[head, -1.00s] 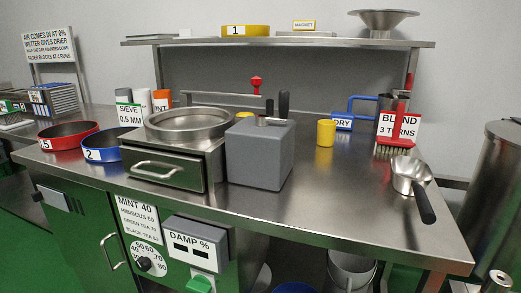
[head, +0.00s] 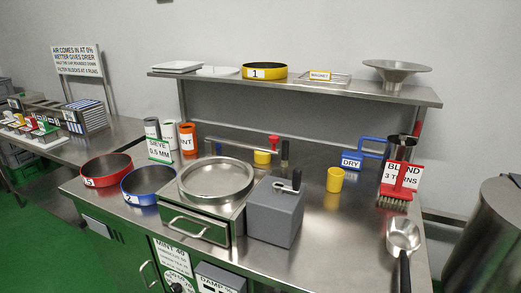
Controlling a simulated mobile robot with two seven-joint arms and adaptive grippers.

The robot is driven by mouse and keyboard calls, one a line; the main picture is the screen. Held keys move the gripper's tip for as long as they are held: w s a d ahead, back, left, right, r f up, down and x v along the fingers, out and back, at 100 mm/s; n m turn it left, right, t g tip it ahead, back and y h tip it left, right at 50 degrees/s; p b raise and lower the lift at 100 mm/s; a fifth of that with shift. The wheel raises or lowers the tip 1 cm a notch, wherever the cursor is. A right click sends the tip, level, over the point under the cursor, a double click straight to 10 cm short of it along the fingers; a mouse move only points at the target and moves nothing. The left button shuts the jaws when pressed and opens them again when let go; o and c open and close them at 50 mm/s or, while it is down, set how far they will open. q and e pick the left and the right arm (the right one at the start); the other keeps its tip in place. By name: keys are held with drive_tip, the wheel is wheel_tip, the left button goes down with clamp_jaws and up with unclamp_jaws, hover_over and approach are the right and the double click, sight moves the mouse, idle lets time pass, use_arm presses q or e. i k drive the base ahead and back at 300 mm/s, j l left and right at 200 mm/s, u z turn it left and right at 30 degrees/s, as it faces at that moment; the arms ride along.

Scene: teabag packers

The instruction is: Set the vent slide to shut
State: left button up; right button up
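No part labelled as the vent slide can be made out. On the green cabinet front under the bench, a small grey plate (head: 97,227) shows at the left; I cannot tell whether it is the slide. A white dial panel (head: 175,258) marked MINT 40 and a grey DAMP % box (head: 218,279) sit to its right, both cut off by the lower edge. Neither of my grippers is in view.
A red sieve (head: 107,181), a blue sieve (head: 148,198) and a round pan over a drawer (head: 197,228) crowd the bench's left. A metal scoop (head: 403,238) lies near the right edge, its handle toward the front. The steel bench (head: 335,235) is clear between box and scoop.

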sight(97, 226)
drive_tip(key=u, duration=1.35)
drive_tip(key=i, duration=0.15)
